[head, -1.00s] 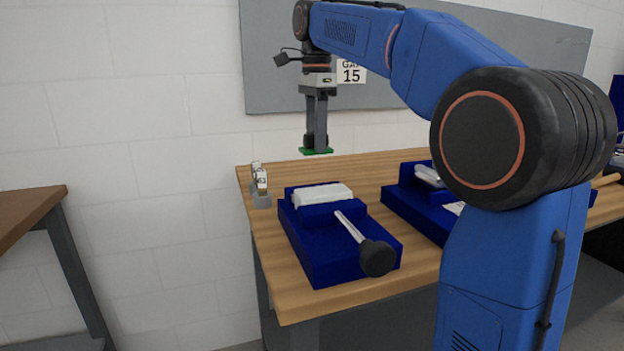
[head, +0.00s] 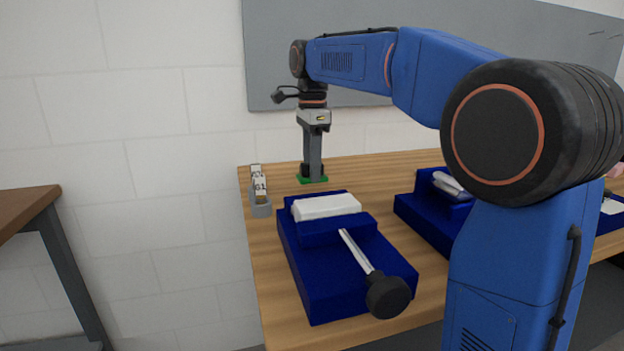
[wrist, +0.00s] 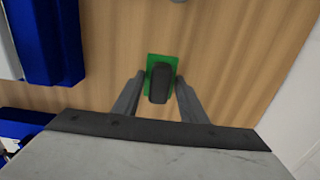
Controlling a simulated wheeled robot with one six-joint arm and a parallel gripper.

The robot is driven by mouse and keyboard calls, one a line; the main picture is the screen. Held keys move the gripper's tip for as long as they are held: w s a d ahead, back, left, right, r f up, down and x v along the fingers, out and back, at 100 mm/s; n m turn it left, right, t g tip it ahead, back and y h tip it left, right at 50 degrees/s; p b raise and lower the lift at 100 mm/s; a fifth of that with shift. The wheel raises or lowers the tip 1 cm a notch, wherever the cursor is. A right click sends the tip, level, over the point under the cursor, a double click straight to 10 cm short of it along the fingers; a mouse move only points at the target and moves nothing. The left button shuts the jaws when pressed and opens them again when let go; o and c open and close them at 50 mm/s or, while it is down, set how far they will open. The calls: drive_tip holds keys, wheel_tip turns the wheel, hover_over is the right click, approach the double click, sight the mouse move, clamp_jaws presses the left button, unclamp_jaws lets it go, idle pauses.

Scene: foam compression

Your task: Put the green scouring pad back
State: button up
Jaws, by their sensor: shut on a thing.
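The green scouring pad (head: 318,179) is a thin green piece with a dark block-like grip on top. It also shows in the wrist view (wrist: 152,61), with the dark grip (wrist: 160,84) between the fingers. My gripper (head: 313,170) points straight down and is shut on the dark grip. The pad is at or just above the wooden tabletop, behind the nearer blue vise; I cannot tell whether it touches the wood. The fingers also show in the wrist view (wrist: 160,92).
A blue vise (head: 340,270) with a white block (head: 326,207) and a black-knobbed handle stands in front. A second blue vise (head: 428,222) is to the right. A grey holder with labelled tags (head: 260,200) stands at the left edge. Bare wood (head: 365,180) surrounds the pad.

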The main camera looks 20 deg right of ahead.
drive_tip(key=shift+f, duration=1.8)
drive_tip(key=shift+f, duration=0.15)
drive_tip(key=o, duration=1)
wheel_tip(320, 180, up, 12)
drive_tip(key=shift+r, duration=0.2)
drive_tip(key=shift+s, duration=0.1)
